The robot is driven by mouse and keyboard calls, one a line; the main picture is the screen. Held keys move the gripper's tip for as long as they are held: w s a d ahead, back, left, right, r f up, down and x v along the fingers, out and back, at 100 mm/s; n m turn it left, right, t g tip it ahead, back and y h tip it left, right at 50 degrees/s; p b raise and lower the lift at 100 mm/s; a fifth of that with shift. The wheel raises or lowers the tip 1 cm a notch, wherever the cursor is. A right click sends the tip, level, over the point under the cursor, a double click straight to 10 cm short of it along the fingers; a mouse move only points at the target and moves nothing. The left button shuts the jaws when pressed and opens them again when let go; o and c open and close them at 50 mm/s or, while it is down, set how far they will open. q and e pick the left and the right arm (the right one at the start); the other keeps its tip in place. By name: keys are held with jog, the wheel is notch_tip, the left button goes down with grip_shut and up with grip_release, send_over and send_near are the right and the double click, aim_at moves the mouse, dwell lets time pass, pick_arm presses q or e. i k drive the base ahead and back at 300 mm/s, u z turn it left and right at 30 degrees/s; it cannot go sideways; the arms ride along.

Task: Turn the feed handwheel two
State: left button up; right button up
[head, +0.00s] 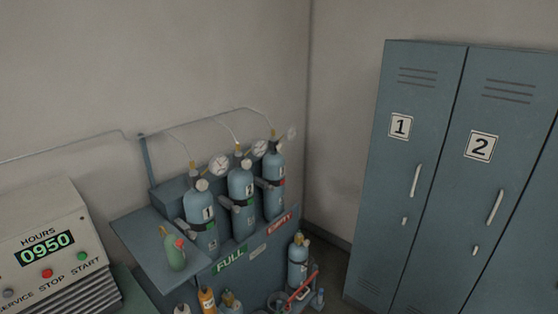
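Three blue-grey gas cylinders stand in a row on a blue-grey rack. The middle cylinder (242,190) stands between the left cylinder (200,222), labelled 1, and the right cylinder (273,180). A small pale round knob (247,163) sits at the top of the middle cylinder, near its brass fitting; it looks like a handwheel, but its setting is too small to tell. A round gauge (219,165) and another gauge (260,149) stand beside the cylinder tops. Neither of my grippers is in view.
A compressor panel (45,240) reading 0950 stands at the left. A green bottle (173,250) sits on the rack's side shelf. More cylinders, including a blue one (298,262), stand below in front. Lockers 1 (415,160) and 2 (495,190) are shut at the right.

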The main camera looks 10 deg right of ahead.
aim_at(246, 163)
jog(key=z, duration=0.25)
jog(key=i, duration=0.85)
jog(key=u, duration=0.1)
